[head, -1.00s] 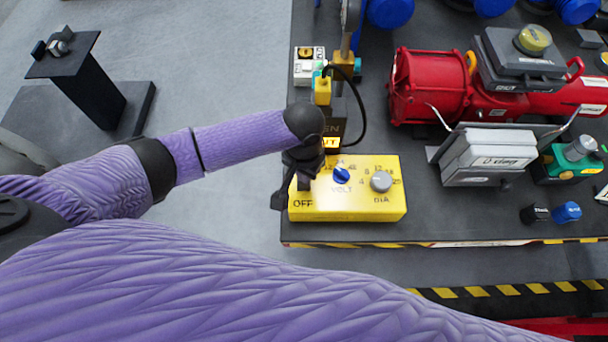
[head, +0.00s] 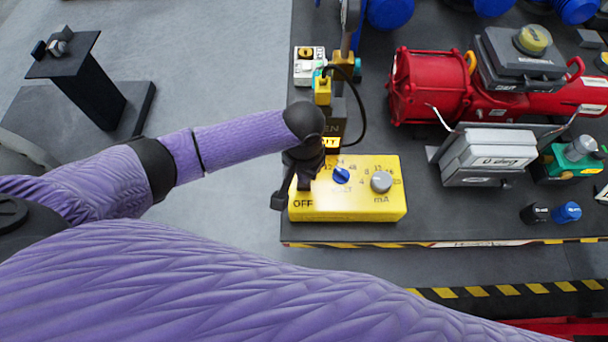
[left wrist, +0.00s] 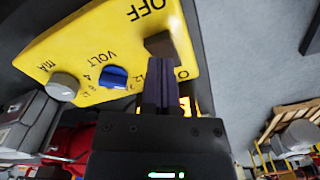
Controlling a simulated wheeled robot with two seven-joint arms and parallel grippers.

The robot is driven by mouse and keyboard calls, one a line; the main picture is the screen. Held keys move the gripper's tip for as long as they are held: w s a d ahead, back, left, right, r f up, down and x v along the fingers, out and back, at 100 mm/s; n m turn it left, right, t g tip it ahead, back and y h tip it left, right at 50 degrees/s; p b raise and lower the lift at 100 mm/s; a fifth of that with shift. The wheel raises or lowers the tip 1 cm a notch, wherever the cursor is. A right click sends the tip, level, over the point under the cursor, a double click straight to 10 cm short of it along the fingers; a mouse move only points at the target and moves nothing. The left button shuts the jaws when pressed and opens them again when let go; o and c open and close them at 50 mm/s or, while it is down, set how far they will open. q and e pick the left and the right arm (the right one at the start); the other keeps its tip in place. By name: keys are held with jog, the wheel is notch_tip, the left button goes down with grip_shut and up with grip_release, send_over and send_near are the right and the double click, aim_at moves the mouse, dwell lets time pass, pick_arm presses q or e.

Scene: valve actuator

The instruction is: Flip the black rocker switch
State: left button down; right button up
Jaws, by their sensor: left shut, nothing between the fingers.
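The yellow box (head: 345,205) with OFF, VOLT and mA markings sits at the near left corner of the dark table. The black rocker switch (left wrist: 160,44) shows in the left wrist view as a dark block on the box face, beside the word OFF. My left gripper (head: 303,184) points down over the left part of the box. In the left wrist view its fingers (left wrist: 161,83) are shut together and empty, with their tips close to the switch. I cannot tell whether they touch it. My right gripper is not in view.
The box also carries a blue knob (head: 341,175) and a grey knob (head: 381,181). Behind it stand a yellow connector (head: 322,91) with a black cable and a small white switch box (head: 309,66). A red actuator (head: 430,85) lies to the right.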

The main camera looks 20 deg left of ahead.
pick_arm(q)
jog(key=shift+f, duration=0.35)
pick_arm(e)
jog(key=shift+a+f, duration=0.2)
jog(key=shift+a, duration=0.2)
pick_arm(q)
jog(key=shift+f+b, duration=0.25)
jog(key=shift+b, duration=0.1)
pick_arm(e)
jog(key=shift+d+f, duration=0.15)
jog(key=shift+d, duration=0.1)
pick_arm(q)
jog(key=shift+f, duration=0.2)
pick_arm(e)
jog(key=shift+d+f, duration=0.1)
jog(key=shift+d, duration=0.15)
